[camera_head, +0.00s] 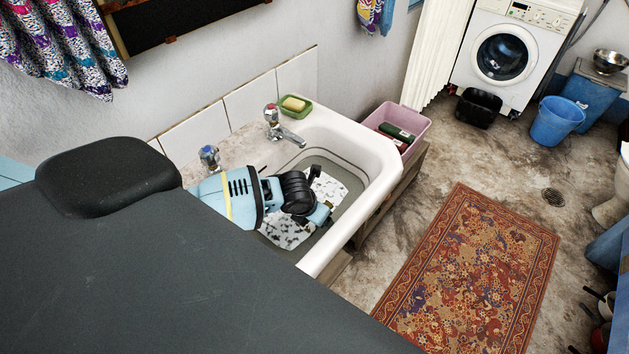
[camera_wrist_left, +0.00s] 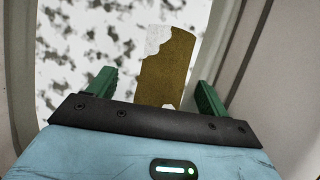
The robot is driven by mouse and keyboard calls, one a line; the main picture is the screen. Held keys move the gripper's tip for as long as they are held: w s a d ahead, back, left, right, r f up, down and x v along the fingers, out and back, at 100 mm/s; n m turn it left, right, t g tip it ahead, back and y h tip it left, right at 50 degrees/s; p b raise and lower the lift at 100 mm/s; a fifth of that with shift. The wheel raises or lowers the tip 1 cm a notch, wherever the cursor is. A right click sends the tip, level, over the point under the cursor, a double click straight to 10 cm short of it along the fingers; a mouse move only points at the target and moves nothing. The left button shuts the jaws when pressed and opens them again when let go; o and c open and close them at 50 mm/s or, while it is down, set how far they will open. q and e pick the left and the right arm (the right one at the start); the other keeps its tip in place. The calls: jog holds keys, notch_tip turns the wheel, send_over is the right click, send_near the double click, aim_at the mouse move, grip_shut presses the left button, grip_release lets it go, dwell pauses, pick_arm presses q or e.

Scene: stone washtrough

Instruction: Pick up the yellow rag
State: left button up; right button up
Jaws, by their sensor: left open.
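The yellow rag (camera_wrist_left: 167,70) shows in the left wrist view as a flat, brownish-yellow piece with a ragged white patch at its upper left. It lies beyond and between the two green fingers of my left gripper (camera_wrist_left: 155,88), which are apart with a gap on each side of it. I cannot tell how far below the fingers it is. In the head view my left gripper (camera_head: 322,211) reaches down into the white sink (camera_head: 368,158). The rag cannot be made out there, hidden by my arm. My right gripper is not in view.
White, dark-speckled foam (camera_head: 290,232) covers part of the sink's inside. The sink walls stand close around my gripper. Two taps (camera_head: 277,125) and a green soap dish (camera_head: 295,106) with a yellow bar are at the back edge. A pink tub (camera_head: 410,122) stands beside the sink.

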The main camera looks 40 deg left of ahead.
pick_arm(q)
jog(key=c, duration=1.1)
jog(key=shift+r, duration=0.15)
